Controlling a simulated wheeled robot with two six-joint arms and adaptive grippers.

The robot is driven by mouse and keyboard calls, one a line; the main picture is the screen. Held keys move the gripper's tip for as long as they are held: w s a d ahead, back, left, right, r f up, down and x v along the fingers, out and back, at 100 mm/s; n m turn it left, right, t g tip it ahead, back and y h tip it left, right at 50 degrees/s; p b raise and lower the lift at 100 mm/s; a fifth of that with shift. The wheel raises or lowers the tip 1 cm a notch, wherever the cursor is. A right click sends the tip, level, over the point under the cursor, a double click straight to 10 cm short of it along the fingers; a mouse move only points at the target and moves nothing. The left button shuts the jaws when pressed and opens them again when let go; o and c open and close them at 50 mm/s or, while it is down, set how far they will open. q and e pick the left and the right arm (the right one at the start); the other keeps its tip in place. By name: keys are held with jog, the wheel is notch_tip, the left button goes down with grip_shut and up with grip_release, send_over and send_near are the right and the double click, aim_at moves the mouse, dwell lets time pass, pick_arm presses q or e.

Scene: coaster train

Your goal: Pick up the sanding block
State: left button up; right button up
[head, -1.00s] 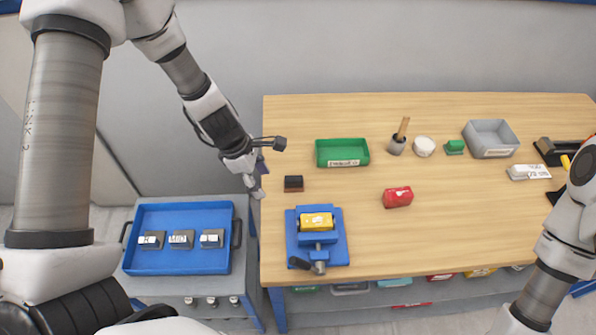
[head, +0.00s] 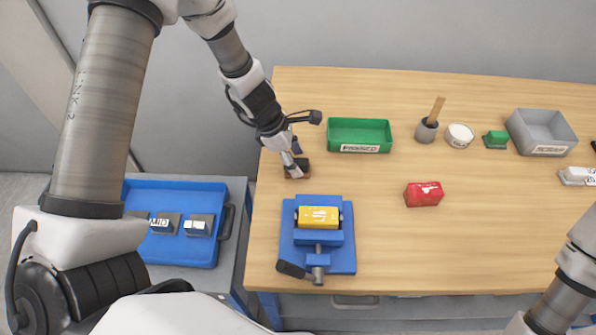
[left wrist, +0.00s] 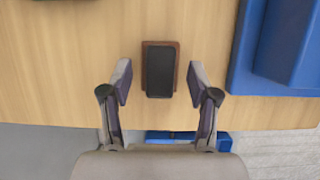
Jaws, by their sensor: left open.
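The sanding block (head: 304,167) is small, with a dark top and a reddish-brown base. It lies on the left part of the wooden workbench, partly hidden by my left gripper (head: 295,168) in the head view. In the left wrist view the sanding block (left wrist: 160,70) lies between and slightly beyond the open fingertips of my left gripper (left wrist: 160,82), with a gap on each side. The fingers do not touch it. Part of my right arm shows at the lower right of the head view, but its gripper is out of the picture.
A blue vise (head: 344,261) holding a yellow block (head: 319,217) stands close by, in front of the sanding block. A green bin (head: 359,131) is behind to the right. A red block (head: 423,194) lies farther right. A blue tray (head: 180,255) sits left of the bench (head: 470,240).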

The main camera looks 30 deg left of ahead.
aim_at(297, 161)
pick_arm(q)
jog(key=shift+d+f, duration=0.15)
jog(key=shift+f, duration=0.5)
jog(key=shift+w+d, duration=0.1)
jog(key=shift+w, duration=0.05)
pick_arm(e)
jog(key=shift+f, duration=0.45)
pick_arm(q)
grip_shut()
jog(key=shift+r, duration=0.1)
pick_arm(e)
jog(key=shift+r, duration=0.1)
pick_arm(q)
notch_tip(297, 161, up, 10)
jog(key=p, duration=0.4)
jog(key=shift+p, duration=0.4)
pick_arm(e)
notch_tip(297, 161, up, 5)
jog(key=shift+f, duration=0.2)
